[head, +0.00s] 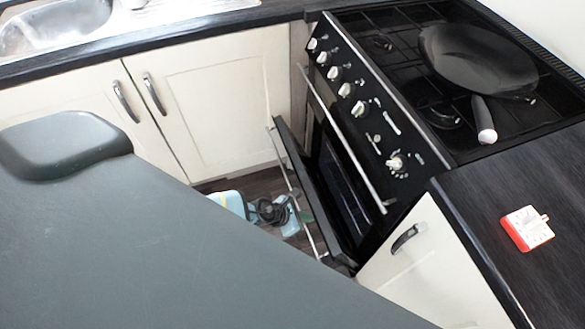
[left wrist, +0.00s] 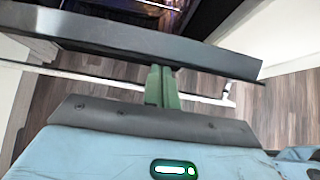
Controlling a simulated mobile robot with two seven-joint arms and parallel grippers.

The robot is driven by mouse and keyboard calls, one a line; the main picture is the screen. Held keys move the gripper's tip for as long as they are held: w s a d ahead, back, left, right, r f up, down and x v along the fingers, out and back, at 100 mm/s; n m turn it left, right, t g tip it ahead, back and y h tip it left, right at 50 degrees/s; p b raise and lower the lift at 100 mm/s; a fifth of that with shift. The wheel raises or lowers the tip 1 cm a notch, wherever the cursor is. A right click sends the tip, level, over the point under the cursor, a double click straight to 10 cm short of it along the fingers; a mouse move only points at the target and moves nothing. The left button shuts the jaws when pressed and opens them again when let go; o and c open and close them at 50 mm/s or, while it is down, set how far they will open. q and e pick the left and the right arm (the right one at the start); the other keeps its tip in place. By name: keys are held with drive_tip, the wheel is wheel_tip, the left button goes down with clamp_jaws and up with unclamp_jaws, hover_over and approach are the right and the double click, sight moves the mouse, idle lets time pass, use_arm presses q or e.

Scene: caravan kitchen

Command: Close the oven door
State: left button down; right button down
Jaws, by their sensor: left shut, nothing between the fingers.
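The oven (head: 375,110) stands at the right in the head view. Its black lower door (head: 315,200) is partly open, swung out to the left, with a thin silver handle bar on its outer side. In the left wrist view the door (left wrist: 130,43) crosses the top as a dark slab, and its pale handle bar (left wrist: 205,97) runs below it. My left gripper (head: 305,214) is low on the outer side of the door. Its green fingers (left wrist: 160,85) are shut and empty, crossing the bar, tips at the slab's edge; contact is unclear. My right gripper is not in view.
A black pan (head: 475,58) sits on the hob, its handle toward the front. Cream cupboards (head: 215,100) stand left of the oven and another cupboard (head: 420,265) right of it. A red-and-white object (head: 527,228) lies on the right worktop. Some floor (left wrist: 290,100) is clear.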

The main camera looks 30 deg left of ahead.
use_arm(q)
drive_tip(key=w+d+r, duration=0.3)
drive_tip(key=w+d, duration=0.5)
drive_tip(key=w, duration=0.1)
drive_tip(key=shift+w+r, duration=0.3)
drive_tip(key=shift+r, duration=0.05)
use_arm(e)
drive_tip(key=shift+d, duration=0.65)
use_arm(q)
drive_tip(key=shift+d, duration=0.1)
